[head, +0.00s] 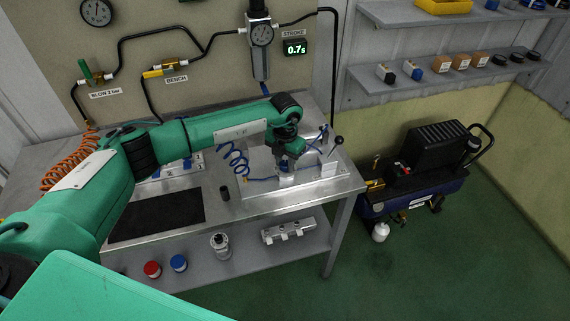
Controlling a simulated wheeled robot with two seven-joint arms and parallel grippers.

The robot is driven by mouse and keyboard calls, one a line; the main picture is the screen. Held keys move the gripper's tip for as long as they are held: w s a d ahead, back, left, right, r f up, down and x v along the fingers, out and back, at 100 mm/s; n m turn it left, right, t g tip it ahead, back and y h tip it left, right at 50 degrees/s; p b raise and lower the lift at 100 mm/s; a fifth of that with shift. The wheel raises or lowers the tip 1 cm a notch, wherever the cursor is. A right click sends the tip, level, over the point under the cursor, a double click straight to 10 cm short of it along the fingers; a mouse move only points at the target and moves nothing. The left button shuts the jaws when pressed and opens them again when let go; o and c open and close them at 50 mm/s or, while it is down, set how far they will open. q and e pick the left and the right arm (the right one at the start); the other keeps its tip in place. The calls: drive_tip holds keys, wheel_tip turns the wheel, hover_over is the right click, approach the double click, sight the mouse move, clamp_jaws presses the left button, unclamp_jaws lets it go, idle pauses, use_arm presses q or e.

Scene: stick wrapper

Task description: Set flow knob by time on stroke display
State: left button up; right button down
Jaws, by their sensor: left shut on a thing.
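The stroke display (296,48) on the back panel reads 0.7s in green digits, under a STROKE label. My left gripper (285,168) is at the end of the green arm, pointing down over the pale fixture plate (262,188) on the right part of the bench. It is shut on a small part there, most likely the flow knob, which the fingers largely hide. A blue coiled hose (233,160) runs beside it. A lever with a black ball end (338,140) stands just right of the gripper. My right gripper is not in view.
A dark mat (157,214) lies on the metal bench, with a small dark cylinder (224,193) beside it. A filter regulator with gauge (262,34) hangs above. A lower shelf holds several parts. A compressor (415,180) stands on the floor at right.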

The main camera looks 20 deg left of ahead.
sight(285, 163)
use_arm(q)
drive_tip(key=n+b, duration=0.1)
drive_tip(key=n, duration=0.3)
drive_tip(key=shift+b, duration=0.3)
drive_tip(key=shift+n+b, duration=0.4)
drive_tip(key=shift+n, duration=1.5)
drive_tip(key=o, duration=1)
drive_tip(key=shift+c, duration=0.2)
wheel_tip(285, 163, up, 14)
drive_tip(key=b, duration=0.3)
